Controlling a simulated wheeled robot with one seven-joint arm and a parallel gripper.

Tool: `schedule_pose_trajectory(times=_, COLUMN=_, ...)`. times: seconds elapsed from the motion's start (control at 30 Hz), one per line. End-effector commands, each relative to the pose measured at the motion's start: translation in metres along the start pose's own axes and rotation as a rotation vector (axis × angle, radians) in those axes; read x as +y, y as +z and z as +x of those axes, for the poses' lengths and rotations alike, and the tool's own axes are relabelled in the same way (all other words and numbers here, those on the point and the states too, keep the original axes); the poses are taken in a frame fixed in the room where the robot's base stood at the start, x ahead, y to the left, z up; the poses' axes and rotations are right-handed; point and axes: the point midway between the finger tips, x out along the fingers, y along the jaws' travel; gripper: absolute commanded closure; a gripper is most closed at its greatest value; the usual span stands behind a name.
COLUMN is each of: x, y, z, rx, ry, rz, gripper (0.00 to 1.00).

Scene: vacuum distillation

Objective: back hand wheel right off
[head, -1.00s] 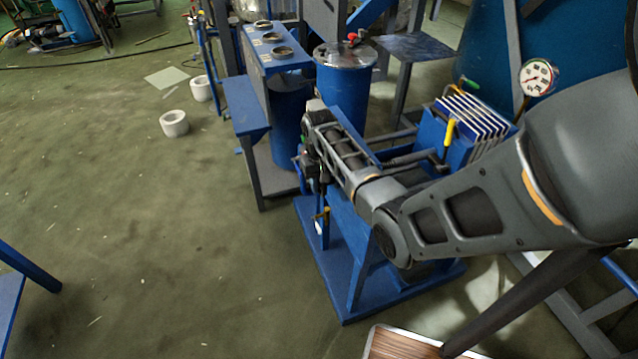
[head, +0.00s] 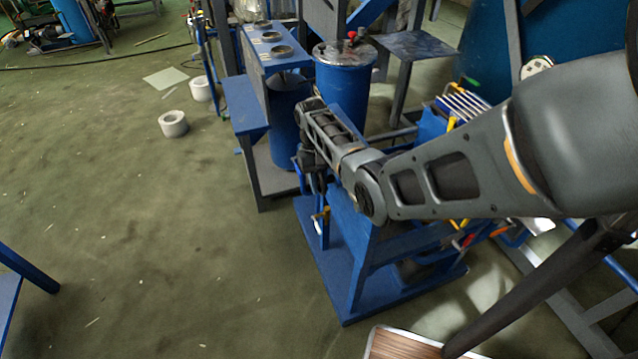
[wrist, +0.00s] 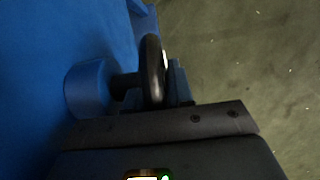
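A dark hand wheel (wrist: 153,70) shows nearly edge-on in the wrist view. Its short dark stem runs left into a round blue fitting (wrist: 88,88) on a blue surface. My gripper (wrist: 178,88) is at the wheel, its dark body filling the bottom of the wrist view. The finger opening is hidden. In the head view my gripper (head: 316,180) hangs beside the blue stand (head: 345,240), and I cannot make out the wheel there.
A blue drum (head: 342,85) and a blue bench (head: 270,55) stand behind. A wood-topped surface (head: 400,345) is at the front.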

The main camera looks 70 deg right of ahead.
Motion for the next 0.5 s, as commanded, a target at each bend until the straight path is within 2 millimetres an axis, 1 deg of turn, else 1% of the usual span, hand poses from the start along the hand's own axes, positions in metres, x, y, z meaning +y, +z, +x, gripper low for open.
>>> schedule_pose_trajectory(times=0.03, x=0.0001, y=0.0002, z=0.0004, rx=0.0, ry=0.0, rz=0.0, gripper=0.73)
schedule_pose_trajectory(times=0.17, x=0.0, y=0.0001, z=0.0002, rx=0.0, ry=0.0, rz=0.0, gripper=0.6)
schedule_pose_trajectory(times=0.4, x=-0.0001, y=-0.0001, z=-0.0008, rx=0.001, ry=0.0, rz=0.0, gripper=0.6)
schedule_pose_trajectory(times=0.5, x=-0.0002, y=-0.0007, z=-0.0068, rx=0.003, ry=0.0, rz=-0.001, gripper=0.6)
